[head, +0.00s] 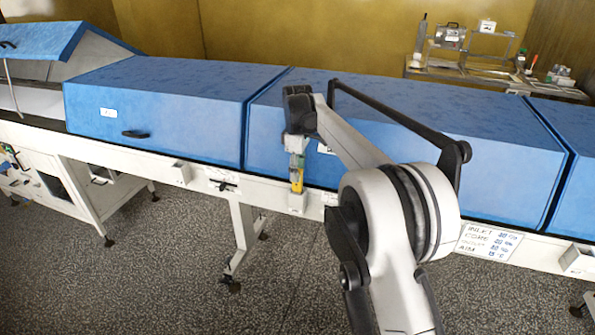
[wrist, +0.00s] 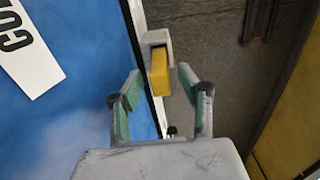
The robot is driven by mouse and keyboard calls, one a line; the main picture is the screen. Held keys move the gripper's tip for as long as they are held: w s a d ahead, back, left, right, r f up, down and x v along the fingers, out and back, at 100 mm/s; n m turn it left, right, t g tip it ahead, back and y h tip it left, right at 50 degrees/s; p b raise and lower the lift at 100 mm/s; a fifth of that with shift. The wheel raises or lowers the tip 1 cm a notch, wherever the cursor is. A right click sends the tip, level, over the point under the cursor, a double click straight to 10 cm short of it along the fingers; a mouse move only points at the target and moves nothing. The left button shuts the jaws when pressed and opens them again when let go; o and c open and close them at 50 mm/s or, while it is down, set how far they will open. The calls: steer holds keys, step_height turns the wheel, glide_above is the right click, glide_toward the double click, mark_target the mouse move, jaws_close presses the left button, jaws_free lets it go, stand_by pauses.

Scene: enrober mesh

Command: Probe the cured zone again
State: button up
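A yellow handheld tool, perhaps the probe, (head: 297,183) sits in a small white holder (head: 297,202) on the front rail of the blue-hooded line. In the wrist view the yellow tool (wrist: 159,72) shows in its pale holder (wrist: 155,38), ahead of and roughly between my fingertips. My gripper (wrist: 162,78) is open, with its green-padded fingers apart and a visible gap to the tool on each side. In the head view my gripper (head: 297,145) hangs just above the tool, its fingers hard to make out. The inside of the line is hidden under the blue hoods (head: 165,105).
A handwritten sign (head: 488,243) with INLET, CORE and AIM values is on the rail at right. A left hood (head: 40,40) is raised. A bench (head: 490,75) with bottles and boxes stands behind. The speckled floor (head: 300,285) in front is mostly clear.

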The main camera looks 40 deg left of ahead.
step_height(320, 180, up, 12)
steer(key=shift+r, duration=0.15)
stand_by(0.5)
